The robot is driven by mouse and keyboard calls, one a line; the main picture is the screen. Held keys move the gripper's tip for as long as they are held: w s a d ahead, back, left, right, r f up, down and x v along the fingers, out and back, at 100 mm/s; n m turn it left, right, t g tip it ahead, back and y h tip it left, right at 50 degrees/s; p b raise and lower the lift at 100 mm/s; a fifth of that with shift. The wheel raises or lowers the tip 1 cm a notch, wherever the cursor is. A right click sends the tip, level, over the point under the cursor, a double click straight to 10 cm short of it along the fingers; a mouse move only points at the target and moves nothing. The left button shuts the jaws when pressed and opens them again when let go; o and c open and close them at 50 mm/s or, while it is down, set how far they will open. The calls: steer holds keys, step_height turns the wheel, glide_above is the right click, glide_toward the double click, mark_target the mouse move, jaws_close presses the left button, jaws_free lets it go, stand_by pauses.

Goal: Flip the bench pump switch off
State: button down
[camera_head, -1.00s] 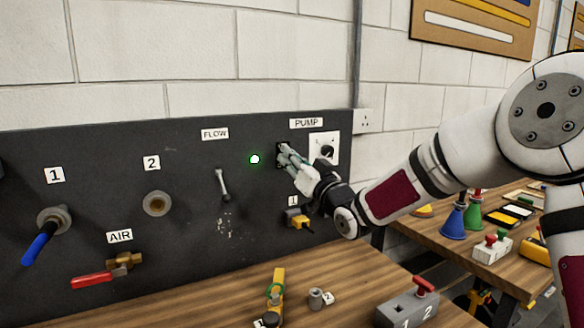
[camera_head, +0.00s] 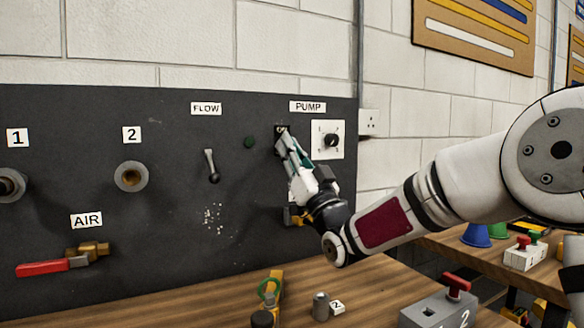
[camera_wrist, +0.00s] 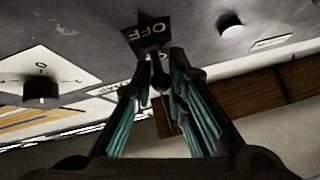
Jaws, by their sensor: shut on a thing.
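The pump switch (camera_head: 282,129) is on the dark panel under the PUMP label (camera_head: 307,106). Its small black plate is partly covered by my gripper (camera_head: 284,140). In the wrist view, the switch plate (camera_wrist: 148,32) shows the word OFF beyond the fingertips. My gripper (camera_wrist: 160,66) is shut on the dark switch lever (camera_wrist: 160,80), which lies between the fingers. A round indicator lamp (camera_head: 249,142) left of the switch is dark green and unlit.
A white dial plate (camera_head: 327,139) with a black knob is just right of my gripper. A FLOW lever (camera_head: 211,166) is to the left. A yellow and black fitting (camera_head: 293,216) sits below my gripper. The bench below holds a grey block (camera_head: 440,310) with a red handle.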

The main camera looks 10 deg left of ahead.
steer(key=shift+a+f+n+y+b, duration=0.3)
steer(key=shift+y+b, duration=0.5)
steer(key=shift+b, duration=1.55)
steer(key=c, duration=1.6)
jaws_free()
steer(key=shift+d, duration=0.1)
steer(key=v, duration=0.7)
steer(key=shift+f, duration=0.3)
